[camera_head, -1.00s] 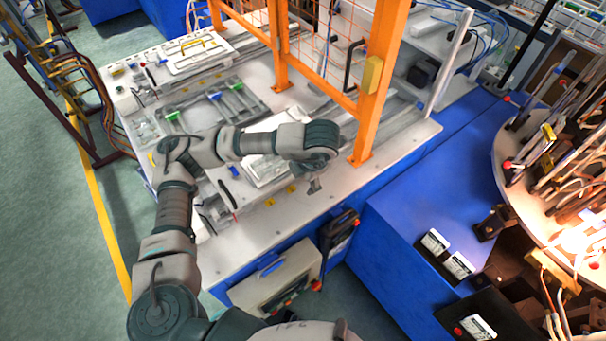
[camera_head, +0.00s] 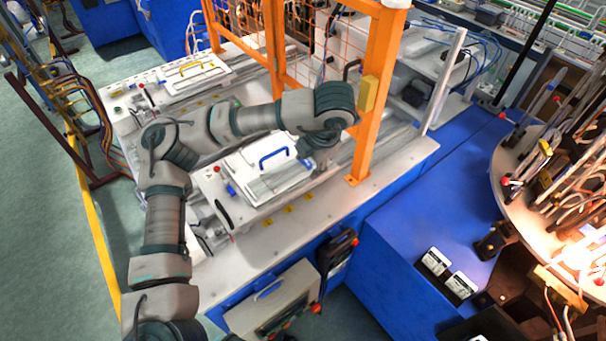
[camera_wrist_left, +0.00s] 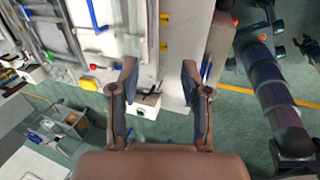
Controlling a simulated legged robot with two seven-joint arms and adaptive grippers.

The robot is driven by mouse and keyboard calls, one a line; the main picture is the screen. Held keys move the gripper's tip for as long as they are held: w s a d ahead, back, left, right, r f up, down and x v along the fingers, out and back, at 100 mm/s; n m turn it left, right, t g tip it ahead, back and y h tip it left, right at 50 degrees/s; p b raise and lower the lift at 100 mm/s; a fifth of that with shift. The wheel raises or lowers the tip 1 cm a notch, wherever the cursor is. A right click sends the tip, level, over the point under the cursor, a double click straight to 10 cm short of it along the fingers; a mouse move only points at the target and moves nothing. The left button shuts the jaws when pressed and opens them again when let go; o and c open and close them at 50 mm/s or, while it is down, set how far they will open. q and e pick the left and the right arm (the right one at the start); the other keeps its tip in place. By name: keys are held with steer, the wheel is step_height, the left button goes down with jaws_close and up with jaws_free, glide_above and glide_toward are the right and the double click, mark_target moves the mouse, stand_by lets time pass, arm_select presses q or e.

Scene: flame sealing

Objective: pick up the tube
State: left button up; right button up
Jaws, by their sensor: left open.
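My left arm reaches in from the left over the white workbench. My left gripper (camera_head: 317,150) hangs near the orange post and is partly hidden by its own wrist. In the left wrist view its two fingers (camera_wrist_left: 158,82) stand apart, with nothing held between them. I cannot make out a separate tube with certainty in either view. Several thin rods or tubes (camera_head: 562,112) stand on the round machine at the right, well away from the gripper. My right gripper is not in view.
The orange post (camera_head: 372,110) and its mesh guard stand close to the left wrist. The white workbench (camera_head: 290,222) carries a white lid with a blue handle (camera_head: 274,158). The blue surface (camera_head: 440,210) beside it is largely clear. A bright flame-like glow (camera_head: 580,262) shows on the round machine.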

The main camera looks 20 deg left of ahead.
arm_select(q)
steer(key=w+a+f+b, duration=0.1)
steer(key=w+a+f, duration=0.1)
steer(key=w+a, duration=0.3)
steer(key=b, duration=0.1)
glide_toward(292, 173)
steer(key=x, duration=0.3)
steer(key=shift+f, duration=0.25)
steer(key=p+x, duration=0.1)
steer(key=x, duration=0.4)
steer(key=shift+f, duration=0.2)
steer(key=shift+a, duration=0.1)
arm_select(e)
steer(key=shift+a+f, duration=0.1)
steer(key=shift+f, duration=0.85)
arm_select(q)
jaws_close()
